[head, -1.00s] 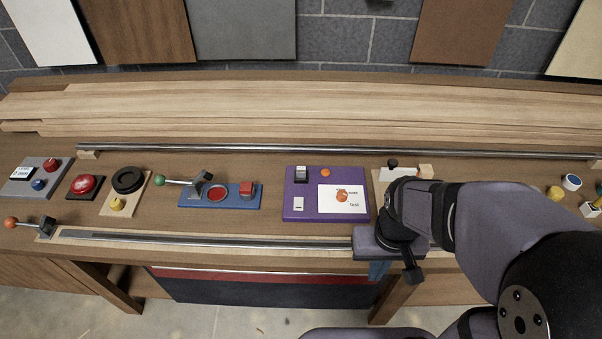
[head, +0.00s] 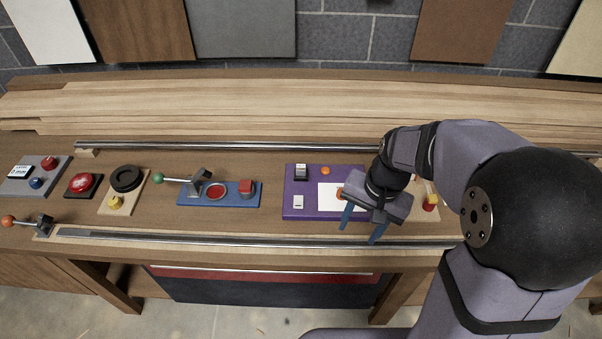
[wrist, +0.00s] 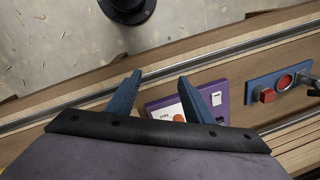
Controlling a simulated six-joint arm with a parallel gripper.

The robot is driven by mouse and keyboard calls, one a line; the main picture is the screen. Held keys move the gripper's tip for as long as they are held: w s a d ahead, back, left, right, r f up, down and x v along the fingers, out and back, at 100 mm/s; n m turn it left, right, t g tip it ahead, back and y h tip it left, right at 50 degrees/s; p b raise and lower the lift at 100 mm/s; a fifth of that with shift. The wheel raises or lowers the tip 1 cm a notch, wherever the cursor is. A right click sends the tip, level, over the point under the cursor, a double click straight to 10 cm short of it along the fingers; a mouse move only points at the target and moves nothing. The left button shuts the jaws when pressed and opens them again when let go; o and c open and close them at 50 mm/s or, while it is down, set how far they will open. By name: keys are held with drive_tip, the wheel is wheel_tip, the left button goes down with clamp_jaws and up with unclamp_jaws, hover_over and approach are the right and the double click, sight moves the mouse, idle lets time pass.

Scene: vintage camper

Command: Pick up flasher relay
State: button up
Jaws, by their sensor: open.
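I cannot tell for sure which piece is the flasher relay. On the purple board (head: 330,213) stand a small black block with a pale front (head: 301,172), a small white block (head: 298,202) and an orange disc (head: 325,171). A white card with an orange spot (head: 328,195) lies there too. My gripper (head: 360,230) is open and empty, its blue fingers pointing down over the board's right front edge and hiding part of the card. In the wrist view, the fingers (wrist: 161,77) are apart, with the purple board (wrist: 222,116) partly behind them.
A blue board with a green-knobbed lever (head: 227,195) lies left of the purple one. Metal rails run behind (head: 230,146) and in front (head: 200,238) of the boards. Several controls fill the left end of the bench. Bare wood (head: 273,190) shows between the blue and purple boards.

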sight(302, 167)
drive_tip(key=shift+w+a+f+m+t+y+b, duration=0.3)
drive_tip(key=shift+w+a+f+m+y, duration=0.4)
drive_tip(key=shift+w+a+m, duration=2.3)
drive_tip(key=shift+w+a+f+m+t+y+b, duration=0.4)
drive_tip(key=shift+w+m+y, duration=0.8)
drive_tip(key=shift+w, duration=3.9)
drive_tip(key=shift+w+a+f+m+t+y+b, duration=0.15)
drive_tip(key=shift+w+a+f+m+y, duration=0.45)
drive_tip(key=shift+w+a+m, duration=2.45)
drive_tip(key=shift+w+d+f+n+p, duration=0.3)
drive_tip(key=shift+w+d, duration=0.25)
drive_tip(key=shift+w+d+f+n+p, duration=0.25)
drive_tip(key=shift+w+d+p, duration=0.05)
drive_tip(key=shift+w+d, duration=0.2)
drive_tip(key=shift+p+x, duration=0.85)
drive_tip(key=shift+x, duration=1.15)
drive_tip(key=shift+w+d, duration=0.1)
drive_tip(key=shift+c, duration=0.6)
drive_tip(key=c, duration=1.1)
